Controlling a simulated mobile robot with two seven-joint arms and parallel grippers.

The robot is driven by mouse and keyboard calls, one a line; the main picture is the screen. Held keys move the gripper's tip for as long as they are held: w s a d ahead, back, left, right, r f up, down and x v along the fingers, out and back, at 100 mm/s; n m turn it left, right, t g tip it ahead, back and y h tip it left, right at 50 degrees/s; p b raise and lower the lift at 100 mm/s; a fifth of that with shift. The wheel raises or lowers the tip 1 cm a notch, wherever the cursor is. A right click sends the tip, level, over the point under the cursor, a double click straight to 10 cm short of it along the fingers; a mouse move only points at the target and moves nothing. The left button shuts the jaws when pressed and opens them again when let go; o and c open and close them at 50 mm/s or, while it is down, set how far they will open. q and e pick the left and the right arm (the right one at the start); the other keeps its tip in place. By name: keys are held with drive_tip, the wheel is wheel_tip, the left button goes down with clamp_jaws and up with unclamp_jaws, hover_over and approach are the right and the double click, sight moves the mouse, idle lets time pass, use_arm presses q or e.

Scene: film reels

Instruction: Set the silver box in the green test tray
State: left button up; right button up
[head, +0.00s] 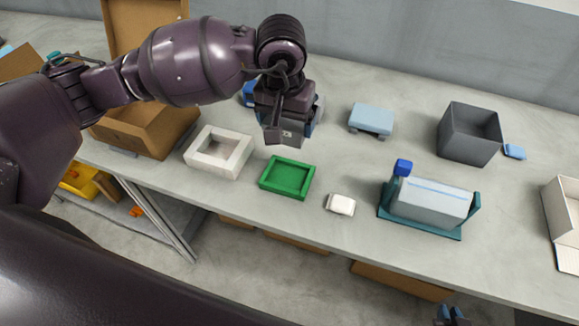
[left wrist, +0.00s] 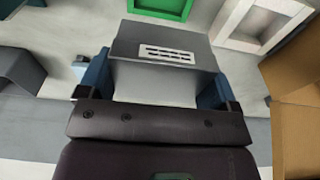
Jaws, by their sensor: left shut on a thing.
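My left gripper (head: 290,128) is shut on the silver box (head: 292,139) and holds it above the table, behind the green test tray. In the left wrist view the silver box (left wrist: 130,48), with a white slotted label, sits between the blue fingers of my left gripper (left wrist: 155,90). The green test tray (head: 281,191) lies near the table's front edge and looks empty. Its edge also shows at the top of the left wrist view (left wrist: 150,13). My right gripper (head: 449,316) barely shows at the bottom edge of the head view; its opening is unclear.
A white open tray (head: 211,168) stands left of the green tray, and a small white block (head: 341,204) lies to its right. A cardboard box (head: 150,135) is further left. A grey-and-teal device (head: 430,200), a light blue cart (head: 371,118) and a dark grey bin (head: 470,140) stand right.

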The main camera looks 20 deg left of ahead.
sight(285, 136)
use_arm(q)
wheel_tip(285, 136, down, 15)
drive_tip(key=shift+r, duration=0.15)
idle(0.4)
drive_tip(key=o, duration=0.8)
drive_tip(key=shift+s+r, duration=0.25)
drive_tip(key=shift+r, duration=1.75)
drive_tip(key=shift+s+r, duration=0.2)
drive_tip(key=shift+r, duration=1.75)
drive_tip(key=shift+s+r, duration=0.25)
drive_tip(key=shift+r, duration=1.75)
